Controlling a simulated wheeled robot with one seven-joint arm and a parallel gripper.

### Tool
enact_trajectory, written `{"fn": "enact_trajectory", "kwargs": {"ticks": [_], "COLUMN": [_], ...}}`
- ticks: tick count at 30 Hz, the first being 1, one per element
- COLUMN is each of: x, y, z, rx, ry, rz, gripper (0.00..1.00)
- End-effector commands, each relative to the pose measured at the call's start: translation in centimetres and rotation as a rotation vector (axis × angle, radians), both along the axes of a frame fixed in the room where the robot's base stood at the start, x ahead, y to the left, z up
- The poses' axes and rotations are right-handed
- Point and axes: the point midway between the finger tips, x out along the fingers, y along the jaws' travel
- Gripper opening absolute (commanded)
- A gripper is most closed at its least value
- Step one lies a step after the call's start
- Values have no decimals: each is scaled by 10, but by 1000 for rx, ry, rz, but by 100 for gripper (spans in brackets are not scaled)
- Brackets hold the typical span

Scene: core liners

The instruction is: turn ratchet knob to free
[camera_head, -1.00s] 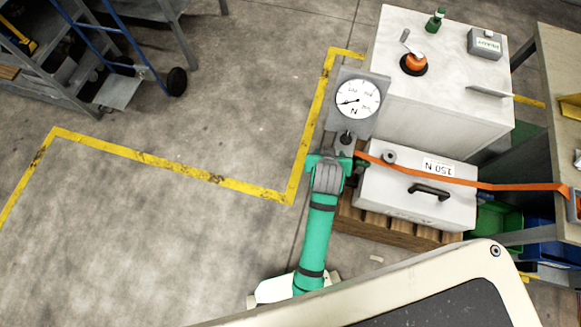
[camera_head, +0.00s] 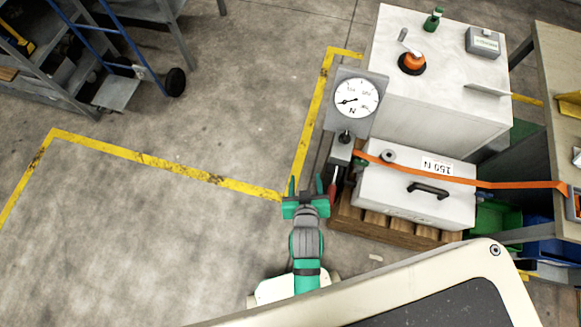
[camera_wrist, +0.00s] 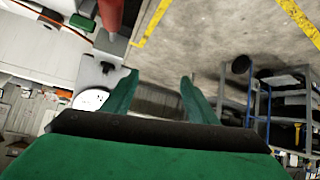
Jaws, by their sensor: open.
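A small dark knob (camera_head: 346,137) stands on the grey gauge bracket just below the round white dial (camera_head: 356,98). I cannot tell its setting. Below it is a grey block (camera_head: 341,152), with a red handle (camera_head: 332,183) pointing toward me. My gripper (camera_head: 305,185) is open and empty, left of the red handle and apart from it. In the wrist view, the two green fingers of my gripper (camera_wrist: 159,88) are spread with floor between them. The red handle (camera_wrist: 110,14) is at the top left there, and the dial (camera_wrist: 90,99) is partly hidden.
An orange strap (camera_head: 470,183) runs right from the bracket over a white case (camera_head: 420,205) on a wooden pallet. A white cabinet (camera_head: 440,110) carries an orange knob with a crank (camera_head: 411,62). Clear floor (camera_head: 190,235) lies to the left, inside yellow lines.

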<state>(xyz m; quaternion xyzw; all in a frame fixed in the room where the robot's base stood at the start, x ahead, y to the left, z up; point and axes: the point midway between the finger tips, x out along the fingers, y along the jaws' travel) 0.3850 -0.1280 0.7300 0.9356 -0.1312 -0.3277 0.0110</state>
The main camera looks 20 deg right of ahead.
Motion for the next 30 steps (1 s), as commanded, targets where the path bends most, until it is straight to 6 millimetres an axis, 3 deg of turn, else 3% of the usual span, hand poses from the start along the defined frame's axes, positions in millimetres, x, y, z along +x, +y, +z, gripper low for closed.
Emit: {"fn": "enact_trajectory", "kwargs": {"ticks": [18, 30], "x": [-55, -65], "y": [57, 66], "z": [31, 41], "rx": [-6, -5], "ry": [-155, -192], "rz": [113, 131], "gripper": [53, 53]}}
